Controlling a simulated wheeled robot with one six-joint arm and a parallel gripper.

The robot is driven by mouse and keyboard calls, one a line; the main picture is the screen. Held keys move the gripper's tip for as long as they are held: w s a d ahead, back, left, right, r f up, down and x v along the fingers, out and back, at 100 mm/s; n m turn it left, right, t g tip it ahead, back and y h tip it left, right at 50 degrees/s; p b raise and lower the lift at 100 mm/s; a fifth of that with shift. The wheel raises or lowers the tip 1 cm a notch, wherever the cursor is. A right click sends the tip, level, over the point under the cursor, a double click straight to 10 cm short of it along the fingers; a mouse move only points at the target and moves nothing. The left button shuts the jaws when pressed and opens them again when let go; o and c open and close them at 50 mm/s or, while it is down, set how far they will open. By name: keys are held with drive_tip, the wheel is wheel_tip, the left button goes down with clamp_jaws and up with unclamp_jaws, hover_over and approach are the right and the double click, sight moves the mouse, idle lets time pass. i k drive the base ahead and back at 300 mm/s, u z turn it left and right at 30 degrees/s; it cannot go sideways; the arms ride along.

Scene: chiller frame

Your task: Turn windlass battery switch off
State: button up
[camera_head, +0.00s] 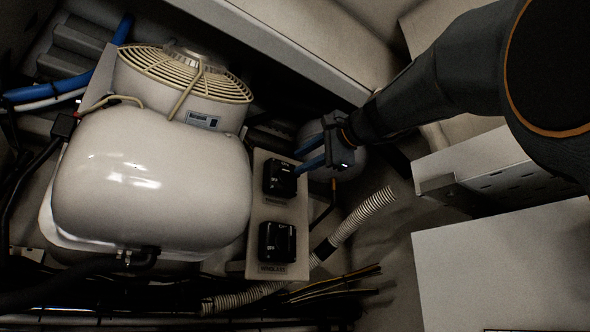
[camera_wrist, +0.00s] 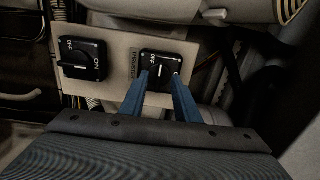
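The windlass battery switch (camera_head: 277,242) is the lower black rotary switch on a beige panel (camera_head: 265,212), with a WINDLASS label below it. It also shows at the left in the wrist view (camera_wrist: 82,58), with nothing on it; its knob looks turned sideways, toward the ON mark. My gripper (camera_head: 297,162) is at the other, upper switch (camera_head: 279,178), apart from the windlass switch. In the wrist view my two blue fingers (camera_wrist: 166,73) stand apart on either side of that switch's knob (camera_wrist: 163,69). Whether they touch it I cannot tell.
A large white rounded tank (camera_head: 150,180) and a caged fan (camera_head: 185,80) stand left of the panel. A ribbed hose (camera_head: 352,225) and cables run right of and below it. White boxes (camera_head: 500,260) fill the right side.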

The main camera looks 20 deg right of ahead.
sight(283, 240)
drive_tip(key=k, duration=1)
